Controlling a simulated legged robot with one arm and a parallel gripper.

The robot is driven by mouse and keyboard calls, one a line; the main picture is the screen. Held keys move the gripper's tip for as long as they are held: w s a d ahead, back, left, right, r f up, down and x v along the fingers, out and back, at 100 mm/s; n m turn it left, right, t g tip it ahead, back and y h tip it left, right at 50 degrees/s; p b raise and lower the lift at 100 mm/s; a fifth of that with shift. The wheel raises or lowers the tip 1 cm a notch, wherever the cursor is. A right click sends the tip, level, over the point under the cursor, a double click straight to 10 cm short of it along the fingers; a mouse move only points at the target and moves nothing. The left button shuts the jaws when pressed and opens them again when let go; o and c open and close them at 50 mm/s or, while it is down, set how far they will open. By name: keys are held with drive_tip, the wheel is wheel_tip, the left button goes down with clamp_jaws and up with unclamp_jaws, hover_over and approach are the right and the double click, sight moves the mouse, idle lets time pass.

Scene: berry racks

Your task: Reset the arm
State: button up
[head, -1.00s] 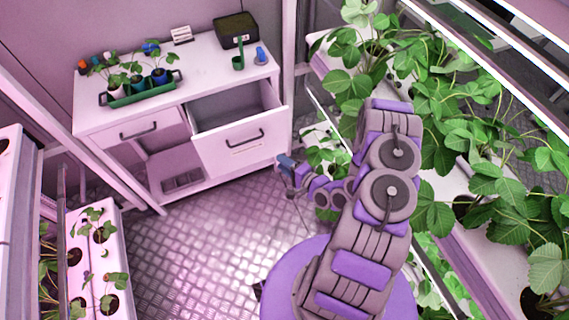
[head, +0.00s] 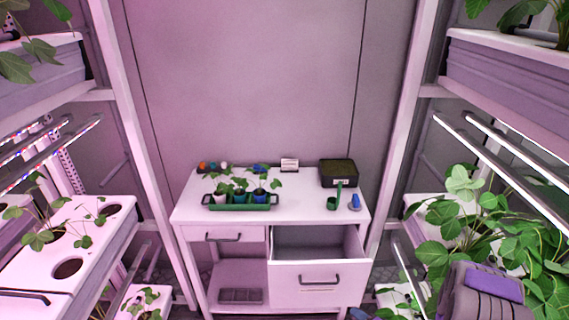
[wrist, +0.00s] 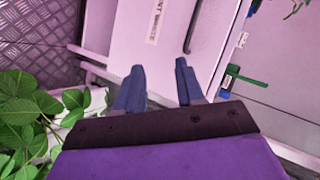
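My arm shows at the lower right of the head view, with a purple and grey link beside the right rack. My gripper (wrist: 157,84) shows in the wrist view with its two blue fingers apart and nothing between them. In the wrist view the labelled drawer front (wrist: 150,25) lies beyond the fingertips. In the head view the fingers are mostly out of sight, with only a small blue bit at the bottom edge.
A white cabinet (head: 300,212) stands ahead with its right drawer (head: 318,284) pulled out. A green planter tray (head: 240,206) and a dark box (head: 338,173) stand on top. Plant racks (head: 70,235) line the left, and leafy plants (head: 480,225) the right.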

drive_tip(key=d+r+n+g+h, duration=0.5)
drive_tip(key=d+r, duration=0.2)
drive_tip(key=r, duration=0.2)
drive_tip(key=s+a+r+n+g+h, duration=0.1)
drive_tip(key=s+r, duration=0.2)
drive_tip(key=r, duration=0.3)
drive_tip(key=s+r+g+h, duration=0.1)
drive_tip(key=s+r+h, duration=0.15)
drive_tip(key=r, duration=0.25)
drive_tip(key=s+a+r+n+g+y, duration=0.1)
drive_tip(key=s+a+r+g, duration=0.1)
drive_tip(key=s+a+r, duration=0.3)
drive_tip(key=s+a+r+n+g+y, duration=0.1)
drive_tip(key=s+a+r, duration=0.4)
drive_tip(key=s, duration=0.7)
drive_tip(key=s+a+r+n+g+y, duration=0.1)
drive_tip(key=s+a+r+n+g, duration=0.1)
drive_tip(key=s+a+r, duration=0.3)
drive_tip(key=s+a+g, duration=0.1)
drive_tip(key=s+a, duration=0.1)
drive_tip(key=s, duration=0.2)
drive_tip(key=shift+s, duration=0.3)
drive_tip(key=shift+y, duration=0.25)
